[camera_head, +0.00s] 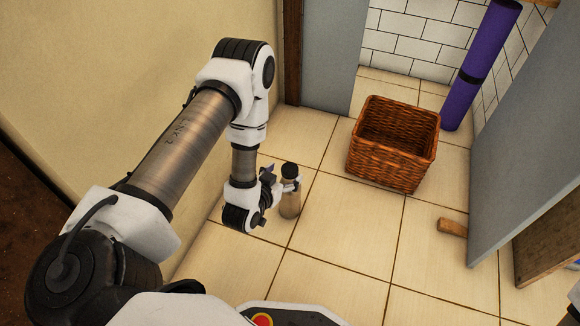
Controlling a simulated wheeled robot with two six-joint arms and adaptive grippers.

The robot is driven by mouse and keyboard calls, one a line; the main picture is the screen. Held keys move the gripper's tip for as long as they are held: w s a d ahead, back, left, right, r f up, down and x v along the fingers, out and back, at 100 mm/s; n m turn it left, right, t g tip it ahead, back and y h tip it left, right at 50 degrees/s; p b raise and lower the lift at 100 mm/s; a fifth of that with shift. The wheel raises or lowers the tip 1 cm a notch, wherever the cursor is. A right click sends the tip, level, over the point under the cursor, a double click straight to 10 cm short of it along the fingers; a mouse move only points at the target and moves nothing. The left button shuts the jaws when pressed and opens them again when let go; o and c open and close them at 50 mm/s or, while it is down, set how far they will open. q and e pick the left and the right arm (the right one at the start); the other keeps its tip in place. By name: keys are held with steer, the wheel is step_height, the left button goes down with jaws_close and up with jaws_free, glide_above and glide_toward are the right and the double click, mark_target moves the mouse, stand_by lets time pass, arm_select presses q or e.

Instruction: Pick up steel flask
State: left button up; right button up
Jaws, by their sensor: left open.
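The steel flask (290,206) stands upright on the tiled floor near the middle of the head view. It has a dull metal body and a black cap (290,170). My left gripper (284,186) is open at the flask's upper body, with its fingers at the left and front of it. I cannot tell whether the fingers touch the flask. Part of the flask's upper body is hidden behind a finger.
A brown wicker basket (390,164) stands on the floor to the right, and it looks empty. A purple rolled mat (478,68) leans at the back right. A wooden block (452,228) lies by a grey door panel (532,140). The floor between flask and basket is clear.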

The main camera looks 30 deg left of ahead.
mark_target(288, 171)
arm_select(q)
steer(key=b+x, duration=0.1)
steer(key=x, duration=0.1)
steer(key=b+x, duration=0.1)
steer(key=x, duration=0.1)
steer(key=shift+f+b, duration=0.4)
steer(key=shift+f, duration=0.05)
steer(key=shift+w+r, duration=0.1)
steer(key=shift+r, duration=0.05)
jaws_close()
